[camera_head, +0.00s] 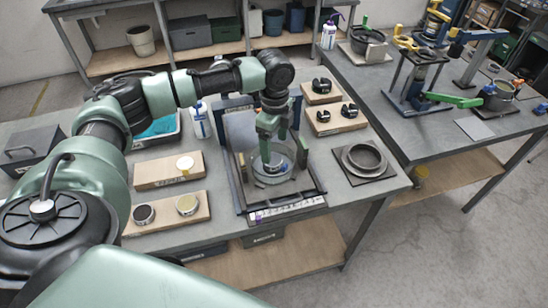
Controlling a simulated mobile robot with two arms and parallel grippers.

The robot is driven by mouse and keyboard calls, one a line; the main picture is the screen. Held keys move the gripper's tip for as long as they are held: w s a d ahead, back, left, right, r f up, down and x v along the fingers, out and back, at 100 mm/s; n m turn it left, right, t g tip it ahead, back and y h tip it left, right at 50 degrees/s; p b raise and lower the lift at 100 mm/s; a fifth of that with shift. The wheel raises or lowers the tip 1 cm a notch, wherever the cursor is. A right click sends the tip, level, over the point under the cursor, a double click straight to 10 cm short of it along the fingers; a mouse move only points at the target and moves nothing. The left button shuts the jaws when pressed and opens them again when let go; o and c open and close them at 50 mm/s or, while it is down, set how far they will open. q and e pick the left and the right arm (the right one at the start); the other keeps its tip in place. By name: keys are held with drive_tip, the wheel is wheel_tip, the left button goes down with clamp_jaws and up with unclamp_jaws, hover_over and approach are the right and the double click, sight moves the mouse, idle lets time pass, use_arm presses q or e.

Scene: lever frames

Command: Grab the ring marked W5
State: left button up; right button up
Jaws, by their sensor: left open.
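No W5 mark is readable in the head view. My left gripper (271,157) points down, open, over a round translucent dish or ring (289,168) inside a dark metal frame (240,190); I cannot tell whether the fingers touch it. A wooden block (150,174) left of the frame carries a cream disc (185,163) and a faint, unreadable marking. A block in front (165,217) carries a dark-rimmed ring (143,214) and a cream ring (187,204). Black clamp-like rings (322,86) sit on two blocks behind right. A large grey ring (364,158) lies on a dark plate. My right gripper is not in view.
A blue tray (160,128) and white spray bottle (200,120) stand behind the left blocks. A dark toolbox (32,145) is at the far left. A second bench (410,135) at right holds a blue and yellow press (415,85). Shelves line the back.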

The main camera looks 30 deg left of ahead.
sight(272, 159)
use_arm(q)
drive_tip(key=f, duration=0.1)
drive_tip(key=f+p, duration=0.1)
drive_tip(key=f, duration=0.3)
drive_tip(key=shift+a+p, duration=0.25)
drive_tip(key=shift+p, duration=0.05)
drive_tip(key=shift+s+f, duration=0.15)
drive_tip(key=shift+f, duration=0.1)
drive_tip(key=c, duration=1.7)
drive_tip(key=shift+o, duration=0.2)
drive_tip(key=shift+r, duration=0.1)
wheel_tip(272, 159, up, 20)
drive_tip(key=b, duration=0.3)
